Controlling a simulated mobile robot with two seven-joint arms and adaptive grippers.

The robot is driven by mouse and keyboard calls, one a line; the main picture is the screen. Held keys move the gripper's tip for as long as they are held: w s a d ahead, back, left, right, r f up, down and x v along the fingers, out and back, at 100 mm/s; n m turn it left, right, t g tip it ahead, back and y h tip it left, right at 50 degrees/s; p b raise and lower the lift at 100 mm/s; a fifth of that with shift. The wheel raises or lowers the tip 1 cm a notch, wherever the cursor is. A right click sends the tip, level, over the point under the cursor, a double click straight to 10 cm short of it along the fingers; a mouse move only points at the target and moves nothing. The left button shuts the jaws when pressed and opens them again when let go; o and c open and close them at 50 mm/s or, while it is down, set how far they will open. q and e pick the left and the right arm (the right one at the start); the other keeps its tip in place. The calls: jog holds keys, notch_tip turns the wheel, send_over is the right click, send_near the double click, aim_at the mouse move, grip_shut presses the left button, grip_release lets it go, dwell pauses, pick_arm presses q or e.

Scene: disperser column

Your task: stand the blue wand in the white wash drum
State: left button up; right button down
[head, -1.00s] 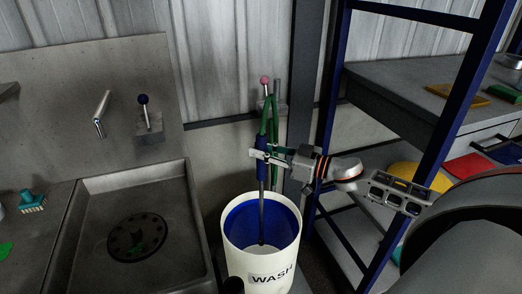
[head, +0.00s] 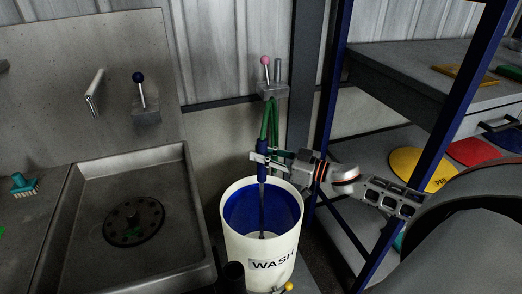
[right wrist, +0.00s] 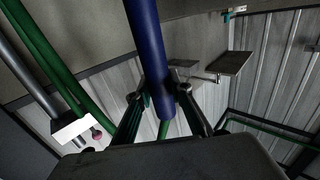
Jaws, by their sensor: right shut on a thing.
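The blue wand (head: 262,148) has a blue grip, a thin grey shaft and a green hose looping up from its top. It stands nearly upright. Its shaft reaches down inside the white wash drum (head: 243,246), which has a blue inner wall and a WASH label. Whether the tip touches the drum's floor I cannot tell. My right gripper (head: 264,158) is shut on the wand's blue part, just above the drum's back rim. In the right wrist view the wand (right wrist: 146,40) runs between the fingers (right wrist: 160,100). My left gripper is not in view.
A sink (head: 172,235) lies left of the drum. A pink-knobbed lever (head: 265,62) is on the wall behind. A blue rack post (head: 432,150) stands on the right, near my right arm, with shelves holding yellow and red discs (head: 470,152).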

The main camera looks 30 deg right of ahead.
aim_at(261, 184)
jog(key=shift+f+b, duration=0.85)
jog(key=shift+f, duration=1)
jog(key=shift+f+b, duration=0.75)
jog(key=shift+f, duration=0.75)
notch_tip(261, 184, down, 2)
jog(key=shift+f+b, duration=0.1)
jog(key=shift+b, duration=0.45)
notch_tip(261, 184, down, 2)
jog(key=shift+f+b, duration=0.1)
jog(key=shift+b, duration=0.45)
jog(key=shift+f+b, duration=0.4)
jog(key=shift+f, duration=0.3)
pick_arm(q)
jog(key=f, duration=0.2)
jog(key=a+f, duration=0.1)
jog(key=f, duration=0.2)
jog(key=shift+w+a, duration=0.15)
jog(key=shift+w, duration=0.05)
pick_arm(e)
jog(key=shift+f, duration=0.25)
